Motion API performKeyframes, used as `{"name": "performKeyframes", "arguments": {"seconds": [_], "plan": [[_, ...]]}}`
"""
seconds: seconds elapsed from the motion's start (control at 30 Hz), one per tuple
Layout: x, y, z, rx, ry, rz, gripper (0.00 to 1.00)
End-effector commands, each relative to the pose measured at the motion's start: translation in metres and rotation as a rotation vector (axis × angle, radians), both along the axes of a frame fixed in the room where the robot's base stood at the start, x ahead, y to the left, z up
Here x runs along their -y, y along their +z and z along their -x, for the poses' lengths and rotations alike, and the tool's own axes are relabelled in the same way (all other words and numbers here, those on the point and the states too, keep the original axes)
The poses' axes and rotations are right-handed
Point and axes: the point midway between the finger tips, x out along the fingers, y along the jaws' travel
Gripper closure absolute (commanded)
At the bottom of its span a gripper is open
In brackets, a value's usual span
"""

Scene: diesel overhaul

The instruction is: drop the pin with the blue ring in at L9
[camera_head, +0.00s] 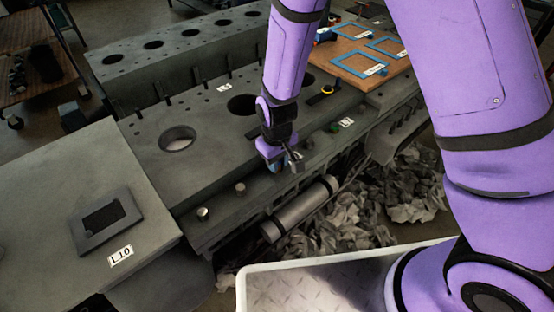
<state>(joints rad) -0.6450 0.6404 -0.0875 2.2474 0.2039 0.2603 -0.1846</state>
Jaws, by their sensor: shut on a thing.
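My gripper (290,160) hangs over the near side ledge of the grey engine block (160,140), low above its surface. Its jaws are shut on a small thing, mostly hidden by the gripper. Some blue shows at the gripper, but I cannot tell whether it is the blue ring of the pin. No L9 label is readable. A tag reading L10 (120,253) lies on the grey plate at lower left. Two smaller tags lie on the block, one near its top (224,87) and one right of my gripper (346,122); their print is too small to read surely.
Two short metal studs (203,213) stand on the ledge at left. A yellow-ringed piece (327,89) and a green-ringed piece (335,127) sit right of the gripper. A wooden board (350,45) with blue frames lies behind. A metal cylinder (300,210) and crumpled paper (400,195) lie below.

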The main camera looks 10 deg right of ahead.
Motion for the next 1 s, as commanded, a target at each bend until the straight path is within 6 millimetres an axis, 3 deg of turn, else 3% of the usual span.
{"name": "performKeyframes", "arguments": {"seconds": [0.3, 0.33, 0.43, 0.63, 0.73, 1.0], "plan": [[0.0, -0.01, 0.0, 0.0, 0.0, 0.0, 1.0], [-0.0001, -0.0098, -0.0002, 0.0, 0.0, 0.0, 0.71], [-0.0001, -0.0095, -0.0001, 0.0, 0.0, 0.0, 0.48], [0.0, -0.0095, 0.0, 0.0, 0.0, 0.0, 0.46], [0.0001, -0.0096, 0.0001, 0.0, 0.0, 0.0, 0.25], [0.0, -0.0092, 0.0, 0.0, 0.0, 0.0, 0.25]]}}
